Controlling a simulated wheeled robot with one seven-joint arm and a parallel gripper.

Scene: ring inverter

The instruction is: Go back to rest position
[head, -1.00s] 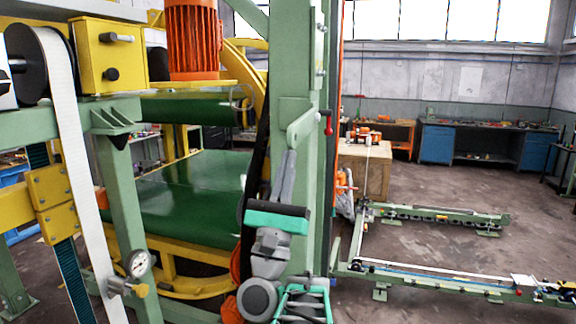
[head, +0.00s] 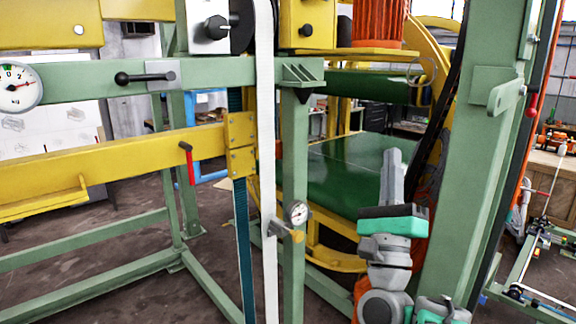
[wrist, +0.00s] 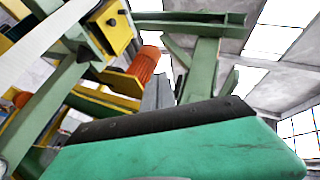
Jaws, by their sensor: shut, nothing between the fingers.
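My gripper (head: 393,158) points upward in the right half of the head view, above its grey and teal wrist. Its grey fingers are together with nothing between them. In the wrist view, the fingers (wrist: 157,92) rise behind the dark and teal edge of my wrist. The gripper appears in front of the machine's green belt (head: 340,165); the gap between them cannot be told. No other task object shows.
The machine's green frame post (head: 465,160) stands to the right of my arm. A white strap (head: 266,150) and a small gauge (head: 297,212) are to the left. A yellow beam (head: 110,165) crosses the left side.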

